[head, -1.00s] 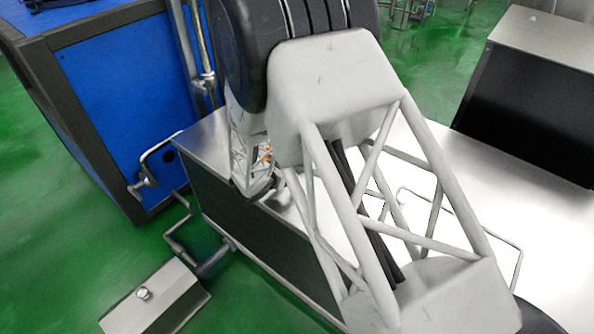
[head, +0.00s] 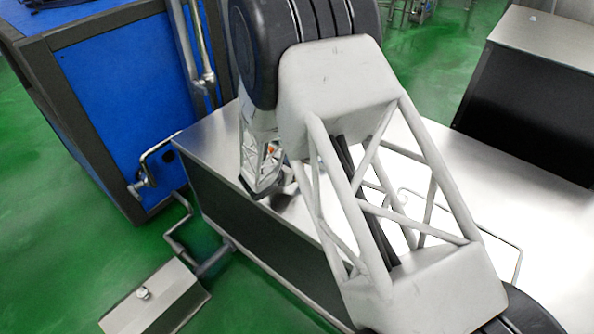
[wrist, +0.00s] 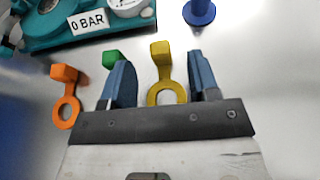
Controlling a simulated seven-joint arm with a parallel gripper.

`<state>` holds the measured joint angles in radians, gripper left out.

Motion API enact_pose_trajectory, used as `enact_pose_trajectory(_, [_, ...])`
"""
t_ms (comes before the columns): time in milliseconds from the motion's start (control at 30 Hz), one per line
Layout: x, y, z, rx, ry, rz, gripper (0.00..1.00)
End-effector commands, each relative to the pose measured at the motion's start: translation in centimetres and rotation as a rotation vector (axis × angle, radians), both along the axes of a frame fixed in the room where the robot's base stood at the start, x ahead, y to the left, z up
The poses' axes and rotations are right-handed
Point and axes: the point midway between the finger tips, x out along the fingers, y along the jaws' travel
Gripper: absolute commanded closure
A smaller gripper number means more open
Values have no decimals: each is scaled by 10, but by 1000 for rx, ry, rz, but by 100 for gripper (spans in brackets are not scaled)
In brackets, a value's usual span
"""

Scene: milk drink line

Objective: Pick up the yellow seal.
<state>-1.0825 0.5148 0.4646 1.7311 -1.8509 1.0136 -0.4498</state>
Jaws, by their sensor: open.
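In the wrist view the yellow seal (wrist: 161,75) has a square tab at its far end and a ring at its near end. It lies between the two blue fingers of my gripper (wrist: 157,62), which are spread apart. The yellow tab sits nearer the middle of the gap, with space to each finger. The ring's near edge is close to the dark palm bar; I cannot tell whether they touch. In the head view my arm hides the seal.
An orange seal (wrist: 66,98) lies left of the left finger. A green seal (wrist: 111,58) is mostly hidden behind that finger. A teal unit (wrist: 90,37) with a gauge and "0 BAR" label stands behind. A blue object (wrist: 200,12) is at the far right.

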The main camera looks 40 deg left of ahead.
Motion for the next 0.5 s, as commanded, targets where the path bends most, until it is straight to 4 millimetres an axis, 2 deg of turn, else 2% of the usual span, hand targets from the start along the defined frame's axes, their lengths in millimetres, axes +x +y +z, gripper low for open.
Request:
enact_pose_trajectory(300, [30, 1, -13, 0, 1, -1, 45])
enact_pose_trajectory(500, [36, 1, -15, 0, 1, -1, 45])
